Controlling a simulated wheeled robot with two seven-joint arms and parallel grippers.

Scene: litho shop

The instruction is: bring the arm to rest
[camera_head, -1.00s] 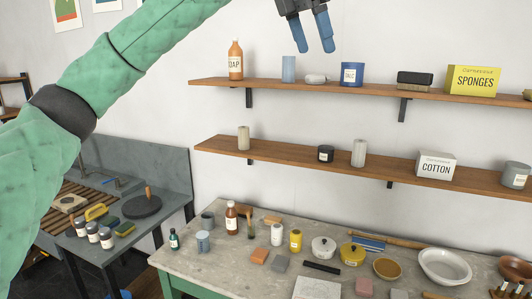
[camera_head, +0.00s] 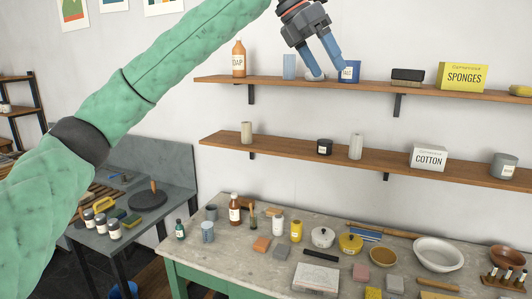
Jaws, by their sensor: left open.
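My left gripper (camera_head: 329,76) shows in the head view at the top, at the end of my green-sleeved left arm. Its two blue fingers are apart and point down, with nothing between them that I can see held. The fingers overlap the upper shelf in the picture, partly covering a pale roundish item (camera_head: 310,72) and the blue talc tin (camera_head: 350,72). I cannot tell whether they touch these. My right gripper is not in view.
The upper shelf (camera_head: 300,84) holds a soap bottle (camera_head: 238,60), a brush (camera_head: 407,75) and a sponges box (camera_head: 462,76). The lower shelf (camera_head: 290,152) holds a cotton box (camera_head: 428,158). The workbench (camera_head: 235,264) below is crowded with jars, bowls and blocks.

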